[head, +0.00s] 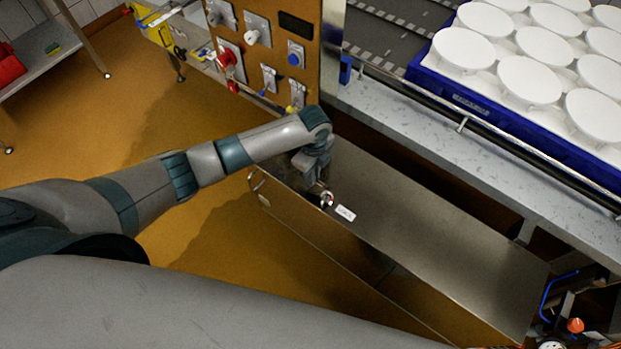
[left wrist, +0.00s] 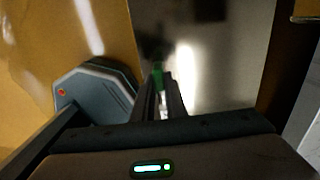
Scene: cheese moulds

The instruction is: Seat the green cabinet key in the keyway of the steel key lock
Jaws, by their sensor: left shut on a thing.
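The key cannot be made out in the head view. A small round red-and-white fitting (head: 327,198) shows just below the gripper, beside a white label (head: 345,213). I cannot tell whether it is the steel key lock, and no keyway can be made out. My right gripper is not in view.
An orange-brown panel (head: 272,20) with switches, a red knob (head: 228,57) and a blue button (head: 296,54) stands behind. A blue crate (head: 440,85) of white moulds rests on the right counter. The steel top (head: 450,240) is mostly clear rightward.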

